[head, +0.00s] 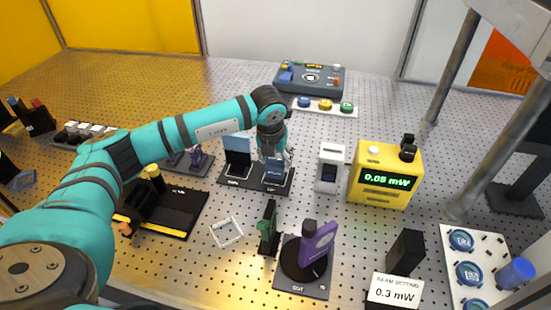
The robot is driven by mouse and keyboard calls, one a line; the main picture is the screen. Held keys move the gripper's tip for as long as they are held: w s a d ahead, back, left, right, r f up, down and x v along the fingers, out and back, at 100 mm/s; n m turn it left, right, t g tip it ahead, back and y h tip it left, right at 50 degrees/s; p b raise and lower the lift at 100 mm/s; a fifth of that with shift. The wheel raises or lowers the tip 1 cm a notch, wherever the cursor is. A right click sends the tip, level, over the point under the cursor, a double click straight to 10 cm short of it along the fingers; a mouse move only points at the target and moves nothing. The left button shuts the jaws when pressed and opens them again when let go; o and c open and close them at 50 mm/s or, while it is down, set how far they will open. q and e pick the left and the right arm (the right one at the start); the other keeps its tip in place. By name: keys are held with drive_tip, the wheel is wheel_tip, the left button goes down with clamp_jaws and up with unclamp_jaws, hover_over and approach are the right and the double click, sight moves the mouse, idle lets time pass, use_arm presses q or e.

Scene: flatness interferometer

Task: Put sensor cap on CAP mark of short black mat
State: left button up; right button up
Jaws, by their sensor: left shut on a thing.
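My left gripper (274,150) is at the middle of the bench, pointing down over the right half of the short black mat (256,186). It is shut on a small dark blue-grey piece (275,171), which appears to be the sensor cap. The cap is partly hidden by the fingers. It is at or just above the mat's right mark, whose small white label is at the mat's front edge. I cannot tell whether it touches the mat. A black holder with a light blue panel (238,148) stands on the mat's left half. My right gripper is not in view.
A white device (329,168) and a yellow meter (384,178) reading 0.05 mW stand right of the mat. A green-and-black post (269,230) and a purple mount (318,245) stand in front. A white square frame (226,233) lies front left. A grey control box (310,79) is behind.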

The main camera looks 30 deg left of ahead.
use_arm(q)
drive_tip(key=shift+f, duration=0.3)
drive_tip(key=o, duration=0.9)
drive_tip(key=shift+o, duration=0.5)
drive_tip(key=shift+r+p, duration=1.45)
drive_tip(key=shift+r, duration=2.1)
